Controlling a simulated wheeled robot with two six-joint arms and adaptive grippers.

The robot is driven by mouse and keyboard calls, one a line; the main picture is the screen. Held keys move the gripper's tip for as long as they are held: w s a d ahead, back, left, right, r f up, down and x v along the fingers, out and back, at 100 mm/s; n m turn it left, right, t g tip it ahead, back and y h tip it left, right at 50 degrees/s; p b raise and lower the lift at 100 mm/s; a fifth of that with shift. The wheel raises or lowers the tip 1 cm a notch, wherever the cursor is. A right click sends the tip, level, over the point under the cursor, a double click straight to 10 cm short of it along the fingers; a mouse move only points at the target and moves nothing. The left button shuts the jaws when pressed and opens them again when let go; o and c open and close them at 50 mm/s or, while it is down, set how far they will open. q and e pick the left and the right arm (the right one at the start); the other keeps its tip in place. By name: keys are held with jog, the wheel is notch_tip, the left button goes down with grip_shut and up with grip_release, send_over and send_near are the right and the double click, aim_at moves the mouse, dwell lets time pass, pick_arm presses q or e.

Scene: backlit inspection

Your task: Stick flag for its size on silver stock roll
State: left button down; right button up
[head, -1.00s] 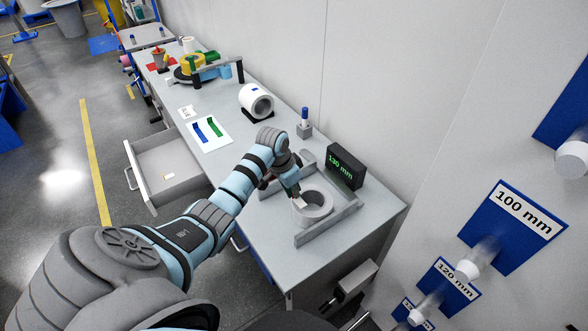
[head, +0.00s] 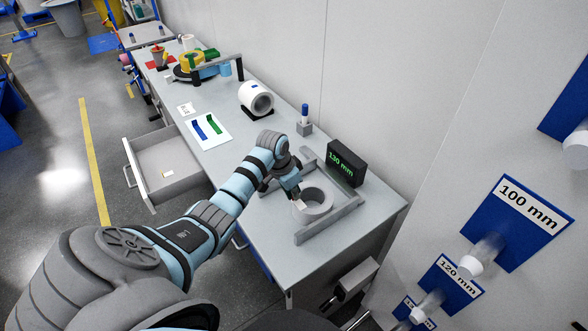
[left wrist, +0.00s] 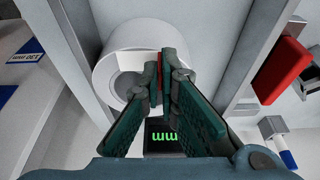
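The silver stock roll (head: 320,206) lies flat between the rails of the measuring frame (head: 338,222) on the bench. The dark display (head: 346,163) beside it reads 130 mm in green. My left gripper (head: 297,197) is at the roll's near-left rim. In the left wrist view the fingers (left wrist: 162,72) are closed on a thin red flag (left wrist: 160,62), seen edge-on in front of the roll (left wrist: 110,66). I cannot tell whether the flag touches the roll. A blue flag (head: 199,131) and a green flag (head: 214,125) lie on a white sheet. My right gripper is out of view.
A white roll (head: 256,99) sits in a black cradle behind, near a marker in a grey block (head: 304,129). An open drawer (head: 165,171) juts from the bench front. Wall pegs have blue plates, including 100 mm (head: 515,220) and 120 mm (head: 450,284).

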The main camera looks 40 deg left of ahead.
pick_arm(q)
jog(key=c, duration=1.7)
grip_release()
jog(key=v, duration=1.2)
jog(key=shift+d, duration=0.1)
